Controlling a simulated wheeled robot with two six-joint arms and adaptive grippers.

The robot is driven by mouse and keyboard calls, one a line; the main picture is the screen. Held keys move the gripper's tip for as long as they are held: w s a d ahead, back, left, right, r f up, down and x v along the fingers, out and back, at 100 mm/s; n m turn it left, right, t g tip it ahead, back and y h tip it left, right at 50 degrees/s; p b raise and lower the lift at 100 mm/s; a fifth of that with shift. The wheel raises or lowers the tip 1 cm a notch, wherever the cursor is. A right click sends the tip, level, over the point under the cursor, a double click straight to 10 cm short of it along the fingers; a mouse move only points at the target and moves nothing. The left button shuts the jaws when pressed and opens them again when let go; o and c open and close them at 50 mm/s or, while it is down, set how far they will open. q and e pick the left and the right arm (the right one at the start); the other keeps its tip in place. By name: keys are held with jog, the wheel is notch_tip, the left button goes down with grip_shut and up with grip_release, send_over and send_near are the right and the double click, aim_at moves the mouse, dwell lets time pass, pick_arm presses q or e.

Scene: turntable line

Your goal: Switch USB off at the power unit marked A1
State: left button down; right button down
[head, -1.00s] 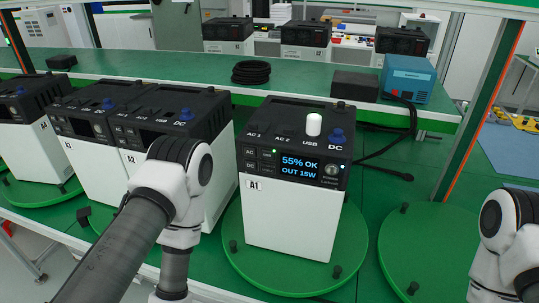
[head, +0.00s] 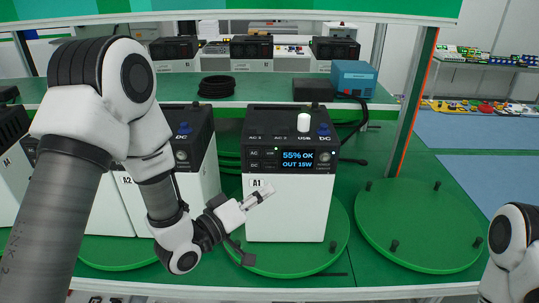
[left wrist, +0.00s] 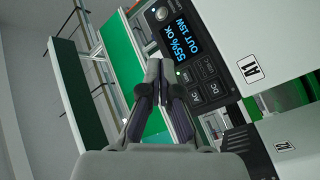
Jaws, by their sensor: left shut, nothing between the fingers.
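Power unit A1 (head: 288,218) is a white box with a dark top, standing on a green round turntable. Its display (head: 298,159) reads 55% OK, OUT 15W. A white plug (head: 304,122) stands in the top port marked USB, beside a blue DC connector (head: 324,129). Small buttons (head: 262,158) sit left of the display, with a green light by the upper one. My left gripper (head: 268,189) is shut and empty, in front of the unit's left side near the A1 label. In the left wrist view its fingertips (left wrist: 155,72) appear beside the panel buttons (left wrist: 203,82). My right gripper is out of view.
Unit A2 (head: 207,190) stands to the left, partly behind my left arm. An empty turntable (head: 420,225) with pegs is at right. A coiled black cable (head: 217,87) and a blue box (head: 354,78) sit on the shelf behind.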

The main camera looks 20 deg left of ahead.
pick_arm(q)
jog(key=w+r, duration=0.1)
jog(key=w, duration=0.1)
jog(key=p, duration=0.1)
send_near(280, 152)
jog(key=shift+s+d+x, duration=0.25)
jog(key=shift+d+x, duration=0.2)
jog(key=shift+x, duration=1.95)
jog(key=shift+f, duration=0.1)
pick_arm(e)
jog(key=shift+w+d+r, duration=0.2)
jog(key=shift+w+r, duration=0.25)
pick_arm(q)
jog(key=shift+w+a, duration=0.15)
jog(key=shift+w, duration=0.2)
jog(key=shift+w+a, duration=0.1)
jog(key=shift+w, duration=0.2)
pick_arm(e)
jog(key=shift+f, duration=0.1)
pick_arm(q)
jog(key=shift+s+d, duration=0.25)
jog(key=shift+s, duration=0.45)
